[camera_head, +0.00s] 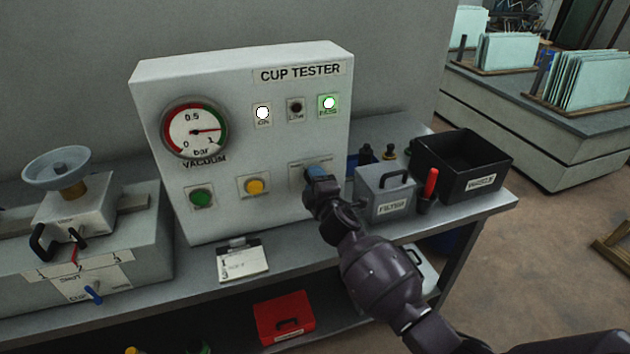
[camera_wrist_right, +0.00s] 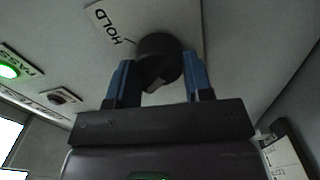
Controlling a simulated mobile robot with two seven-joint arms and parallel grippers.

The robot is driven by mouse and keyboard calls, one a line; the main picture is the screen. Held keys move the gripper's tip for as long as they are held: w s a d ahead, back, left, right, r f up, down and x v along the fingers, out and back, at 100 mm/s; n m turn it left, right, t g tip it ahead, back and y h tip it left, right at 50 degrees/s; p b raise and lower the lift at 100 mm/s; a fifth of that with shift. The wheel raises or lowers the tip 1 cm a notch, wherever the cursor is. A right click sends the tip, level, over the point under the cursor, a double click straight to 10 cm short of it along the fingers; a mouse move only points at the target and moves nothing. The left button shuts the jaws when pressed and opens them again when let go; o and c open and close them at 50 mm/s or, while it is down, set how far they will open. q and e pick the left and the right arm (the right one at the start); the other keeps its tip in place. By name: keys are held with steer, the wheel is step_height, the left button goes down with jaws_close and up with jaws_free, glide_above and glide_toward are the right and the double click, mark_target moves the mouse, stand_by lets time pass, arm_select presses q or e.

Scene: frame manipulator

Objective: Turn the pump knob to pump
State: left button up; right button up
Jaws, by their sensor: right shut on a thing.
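The pump knob is a dark round knob (camera_wrist_right: 160,60) on the front panel of the white cup tester (camera_head: 240,75). My right gripper (camera_head: 318,174) reaches it at the panel's lower right, and its blue fingertips (camera_wrist_right: 157,82) are shut on the knob's two sides in the right wrist view. A label reading HOLD shows beside the knob there; other positions are hidden. In the head view the gripper covers most of the knob. The round vacuum gauge (camera_head: 193,130) has its needle pointing right, near 1. My left gripper is out of view.
The panel has a lit white lamp (camera_head: 263,113), a dark LOW lamp (camera_head: 296,107), a lit green PASS lamp (camera_head: 329,104), and green (camera_head: 201,198) and yellow (camera_head: 254,186) buttons. A grey filter box (camera_head: 385,192) and black bin (camera_head: 465,152) stand close right of my arm.

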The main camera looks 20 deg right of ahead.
steer(key=shift+n, duration=0.6)
steer(key=o, duration=0.9)
steer(key=shift+s, duration=0.15)
steer(key=s, duration=1)
steer(key=shift+s+d, duration=0.15)
steer(key=shift+s, duration=0.15)
